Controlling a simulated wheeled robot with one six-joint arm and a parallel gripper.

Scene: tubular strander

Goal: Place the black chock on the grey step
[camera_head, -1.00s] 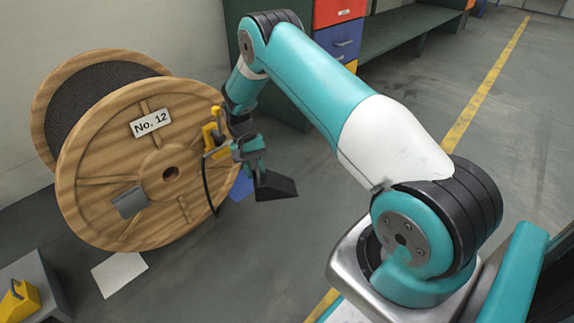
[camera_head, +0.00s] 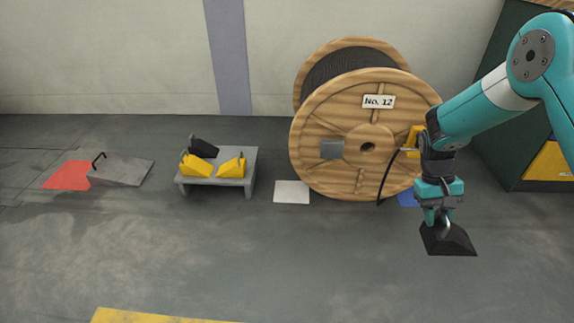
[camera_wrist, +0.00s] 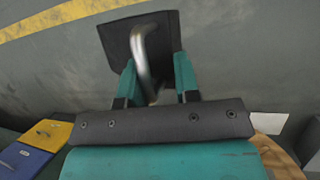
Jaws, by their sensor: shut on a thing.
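My gripper (camera_head: 438,214) is shut on the handle of a black chock (camera_head: 449,243) and holds it in front of the cable reel, at the right of the head view. In the wrist view, the black chock (camera_wrist: 167,30) hangs beyond my fingers (camera_wrist: 153,92), with its metal handle between them. The grey step (camera_head: 214,183) stands on the floor left of the reel, well apart from the held chock. On it sit a yellow chock (camera_head: 196,166) at left, another yellow chock (camera_head: 231,168) at right, and a second black chock (camera_head: 203,147) at the back.
The large wooden reel (camera_head: 345,108) stands between the step and my arm. A white square (camera_head: 292,192) and a partly hidden blue square (camera_head: 407,198) lie by it. A grey plate (camera_head: 122,168) and red square (camera_head: 66,175) lie far left. The front floor is clear.

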